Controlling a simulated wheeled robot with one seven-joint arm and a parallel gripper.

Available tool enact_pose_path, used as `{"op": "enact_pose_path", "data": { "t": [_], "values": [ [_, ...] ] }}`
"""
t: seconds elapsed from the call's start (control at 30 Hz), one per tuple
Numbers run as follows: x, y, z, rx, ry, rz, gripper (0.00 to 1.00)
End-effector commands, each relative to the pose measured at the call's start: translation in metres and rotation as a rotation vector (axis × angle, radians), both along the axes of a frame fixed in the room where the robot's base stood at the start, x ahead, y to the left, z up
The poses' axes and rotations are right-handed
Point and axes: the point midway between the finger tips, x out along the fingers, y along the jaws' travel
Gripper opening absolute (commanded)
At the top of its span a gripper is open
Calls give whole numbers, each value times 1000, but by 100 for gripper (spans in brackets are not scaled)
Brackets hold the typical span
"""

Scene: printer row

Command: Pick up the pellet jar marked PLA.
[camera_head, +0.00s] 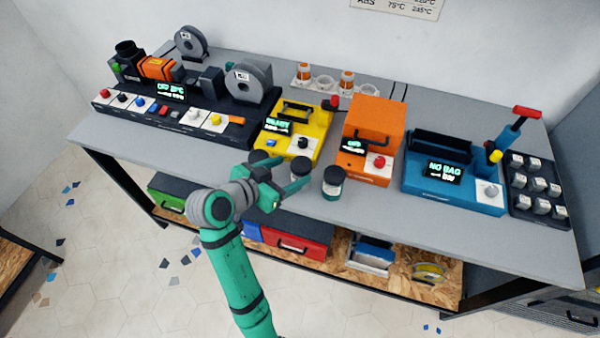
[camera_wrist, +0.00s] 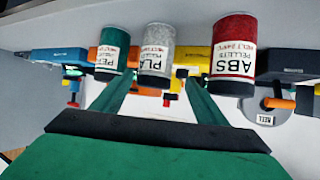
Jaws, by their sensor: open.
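The PLA pellet jar, grey with a white label and dark lid, stands on the grey bench, in the middle of three jars. It shows in the head view (camera_head: 300,166) and upside down in the wrist view (camera_wrist: 156,45). My gripper (camera_head: 290,172) is open, with its two green fingers pointing at the PLA jar. In the wrist view the fingers (camera_wrist: 160,80) lie left and right of that jar. Whether the tips reach past its sides, I cannot tell. The gripper partly hides the jar's lower part in the head view.
The green PETG jar (camera_head: 333,183) stands close to the PLA jar, near the right finger in the head view. The red ABS jar (camera_wrist: 233,45) stands on the other side. Behind are a yellow machine (camera_head: 320,125), an orange machine (camera_head: 378,122) and a blue machine (camera_head: 470,185).

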Motion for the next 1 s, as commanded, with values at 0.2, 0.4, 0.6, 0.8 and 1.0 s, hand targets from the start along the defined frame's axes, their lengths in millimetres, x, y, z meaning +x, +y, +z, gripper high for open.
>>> {"op": "enact_pose_path", "data": {
  "t": [0.2,0.4,0.6,0.8,1.0],
  "values": [
    [13,-22,-15,-1,3,-3,67],
    [26,-30,-24,-1,1,3,67],
    [28,-31,-25,-1,1,3,67],
    [28,-31,-25,-1,1,3,36],
    [28,-31,-24,-1,0,3,19]
  ]
}}
